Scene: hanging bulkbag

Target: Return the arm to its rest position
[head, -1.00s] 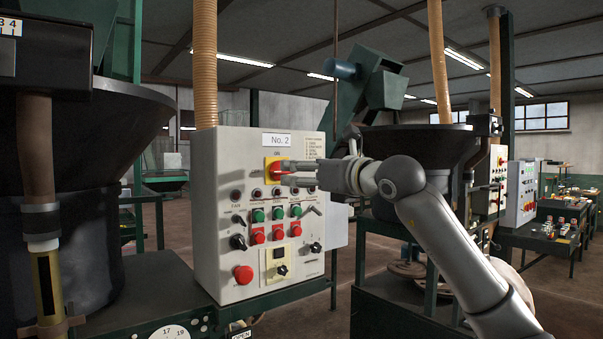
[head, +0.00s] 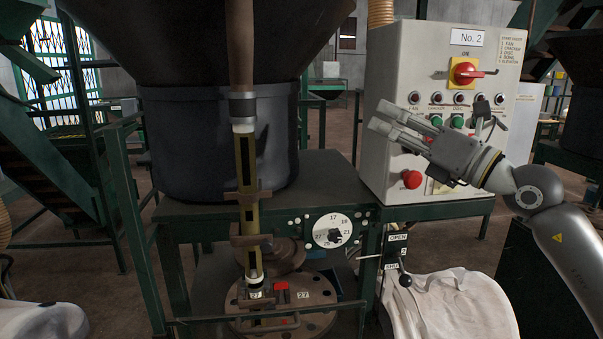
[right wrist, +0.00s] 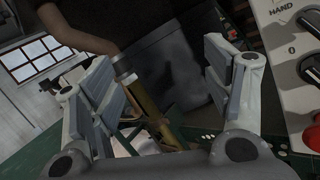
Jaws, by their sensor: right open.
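My right gripper (head: 403,128) is in front of the grey No. 2 control panel (head: 385,85), with its fingers pointing left. It is open and empty. The right wrist view shows its two fingers (right wrist: 165,95) spread apart with nothing between them. The red handle on the yellow rotary switch (head: 466,73) lies across, pointing right, and the gripper is apart from it, below and to the left. The gripper and forearm hide part of the panel's lower buttons. My left gripper does not show.
A large dark hopper (head: 215,130) stands left of the panel on a green frame. A brown pipe with a yellow sight tube (head: 249,190) rises before it.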

